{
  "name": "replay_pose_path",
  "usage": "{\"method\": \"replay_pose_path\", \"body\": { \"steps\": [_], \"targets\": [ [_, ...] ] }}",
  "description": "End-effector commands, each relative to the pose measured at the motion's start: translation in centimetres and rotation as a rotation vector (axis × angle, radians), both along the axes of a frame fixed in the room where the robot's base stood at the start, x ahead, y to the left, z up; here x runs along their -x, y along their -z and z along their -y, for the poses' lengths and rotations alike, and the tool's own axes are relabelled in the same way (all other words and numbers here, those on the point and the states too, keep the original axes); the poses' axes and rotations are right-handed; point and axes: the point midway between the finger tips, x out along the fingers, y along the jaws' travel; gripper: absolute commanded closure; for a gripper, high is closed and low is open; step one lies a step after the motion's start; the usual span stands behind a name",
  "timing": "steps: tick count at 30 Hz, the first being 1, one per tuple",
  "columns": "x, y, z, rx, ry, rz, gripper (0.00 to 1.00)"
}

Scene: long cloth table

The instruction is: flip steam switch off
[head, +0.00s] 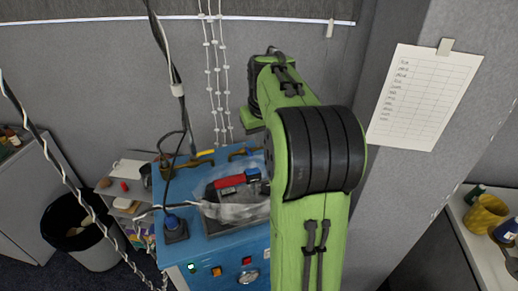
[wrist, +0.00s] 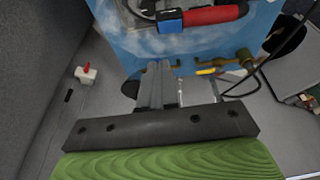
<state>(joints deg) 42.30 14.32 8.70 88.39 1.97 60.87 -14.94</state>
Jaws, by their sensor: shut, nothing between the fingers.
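The blue steam unit (head: 207,247) stands below my green arm in the head view. Its front carries a lit green button (head: 191,268), an orange-lit button (head: 216,271), a red button (head: 247,261) and a round gauge (head: 248,277). A small white box with a red knob (wrist: 86,74) shows at the left of the wrist view. I cannot tell which of these is the steam switch. My gripper (wrist: 157,72) is shut and empty, near the unit's edge and apart from the white box. In the head view my arm hides it.
A red-handled iron (head: 230,181) rests on top of the unit. Brass pipework (wrist: 236,63) with a yellow lever (wrist: 207,71) is beside the fingers. Cables and white cords hang at left. A bin (head: 84,230) and low shelf stand left; a grey pillar is right.

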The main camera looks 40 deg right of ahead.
Motion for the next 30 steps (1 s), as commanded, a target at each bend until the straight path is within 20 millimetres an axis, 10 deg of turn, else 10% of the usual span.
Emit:
{"method": "replay_pose_path", "body": {
  "steps": [7, 30],
  "targets": [
    [1.0, -3.3, -0.2, 0.000, 0.001, 0.000, 1.00],
    [0.5, -4.1, -1.5, -0.080, -0.002, 0.034, 1.00]
  ]
}}
